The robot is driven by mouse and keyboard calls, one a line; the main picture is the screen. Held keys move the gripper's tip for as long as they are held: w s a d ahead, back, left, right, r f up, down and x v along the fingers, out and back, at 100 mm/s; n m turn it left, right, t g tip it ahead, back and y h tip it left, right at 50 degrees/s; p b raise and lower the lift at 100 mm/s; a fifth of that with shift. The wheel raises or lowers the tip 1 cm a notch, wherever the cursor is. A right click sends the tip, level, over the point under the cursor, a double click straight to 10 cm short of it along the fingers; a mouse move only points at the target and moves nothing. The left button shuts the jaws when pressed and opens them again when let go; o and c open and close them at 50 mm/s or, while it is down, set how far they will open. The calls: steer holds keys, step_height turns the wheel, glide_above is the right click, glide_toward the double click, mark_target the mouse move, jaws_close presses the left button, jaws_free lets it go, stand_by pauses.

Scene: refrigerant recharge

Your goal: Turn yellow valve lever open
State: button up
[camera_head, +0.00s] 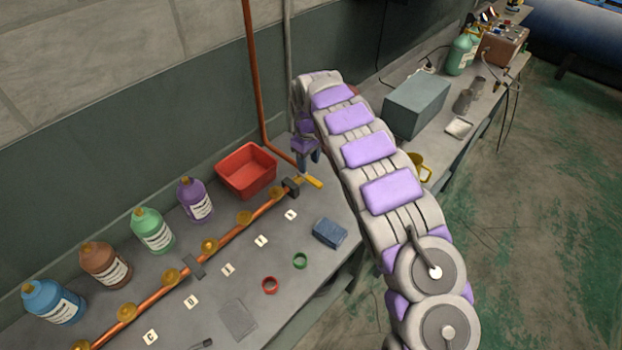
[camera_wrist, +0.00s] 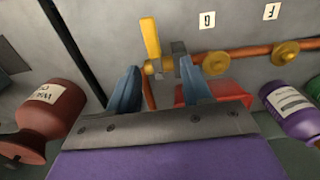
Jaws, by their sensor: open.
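The yellow valve lever (camera_head: 313,181) sits at the right end of the copper pipe on the bench, beside a dark clamp block (camera_head: 291,187). In the wrist view the lever (camera_wrist: 150,38) points away from my gripper, just beyond the fingertips and nearer the left finger. The valve body at its base shows between the fingertips. My gripper (camera_wrist: 160,68) is open, with its two blue fingers apart and nothing clearly held. In the head view my gripper (camera_head: 312,157) is partly hidden by my arm, just above and behind the lever. I cannot tell whether a finger touches it.
A red bin (camera_head: 247,171) stands behind the pipe (camera_head: 228,239). Several bottles line the wall, including a purple one (camera_head: 195,200). A blue block (camera_head: 329,233) and red and green rings lie in front. A grey box (camera_head: 416,106) and yellow mug (camera_head: 419,166) stand right of my arm.

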mark_target(314, 181)
steer(key=f, duration=0.3)
steer(key=shift+d+f, duration=0.3)
steer(key=shift+d, duration=0.05)
steer(key=d+f, duration=0.3)
steer(key=shift+b, duration=0.4)
steer(key=shift+f, duration=0.3)
steer(key=shift+a+f, duration=0.25)
steer(key=shift+a, duration=0.1)
steer(key=shift+a+f, duration=0.2)
steer(key=shift+a, duration=1)
steer(key=shift+d+r, duration=0.1)
steer(key=shift+d, duration=0.2)
steer(key=shift+c, duration=1.2)
steer(key=shift+d+r, duration=0.1)
steer(key=shift+d, duration=0.75)
steer(key=shift+c, duration=1.4)
steer(key=shift+d, duration=0.1)
steer(key=shift+c, duration=0.8)
steer(key=shift+a, duration=0.3)
jaws_close()
steer(key=shift+a, duration=0.35)
